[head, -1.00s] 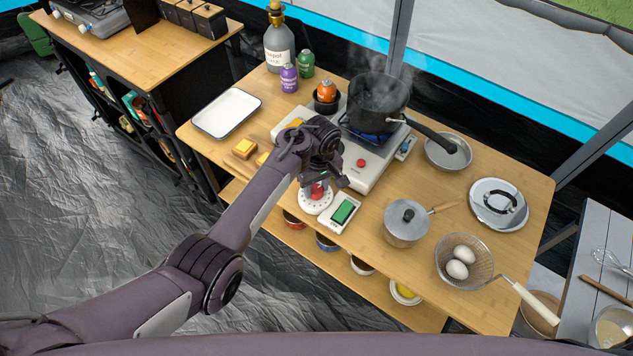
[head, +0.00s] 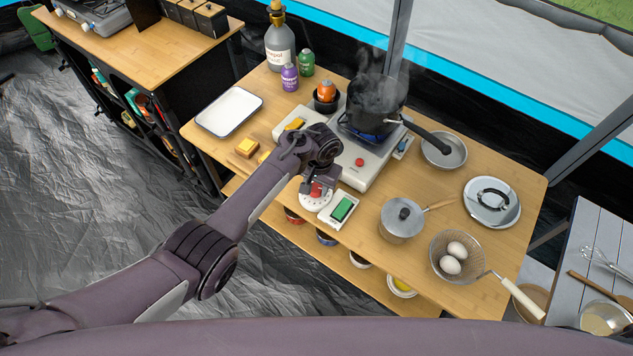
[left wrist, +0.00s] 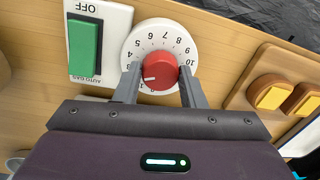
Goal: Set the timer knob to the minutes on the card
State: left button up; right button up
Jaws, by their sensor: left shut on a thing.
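The timer is a white round dial (head: 316,203) at the table's front edge, with a red knob (head: 316,190) in its middle. In the left wrist view the red knob (left wrist: 158,68) has a white pointer mark on its lower left side; the dial's numbers look upside down and I cannot tell exactly which one it meets. My left gripper (head: 317,186) is over the dial, and its fingers (left wrist: 158,78) are shut on the knob's two sides. No readable card shows. My right gripper is not in view.
A white switch box with a green rocker (head: 342,209) stands close beside the dial. Behind is a burner (head: 372,165) with a steaming black pot (head: 378,105).

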aim_at(317, 189)
pick_arm(q)
jog(key=m, duration=0.6)
jog(key=shift+a+p, duration=0.1)
jog(key=shift+p, duration=0.25)
jog(key=shift+m, duration=0.3)
jog(key=o, duration=1)
jog(key=shift+s+r+p, duration=0.2)
jog(key=shift+r+p, duration=0.1)
jog(key=shift+r, duration=3.55)
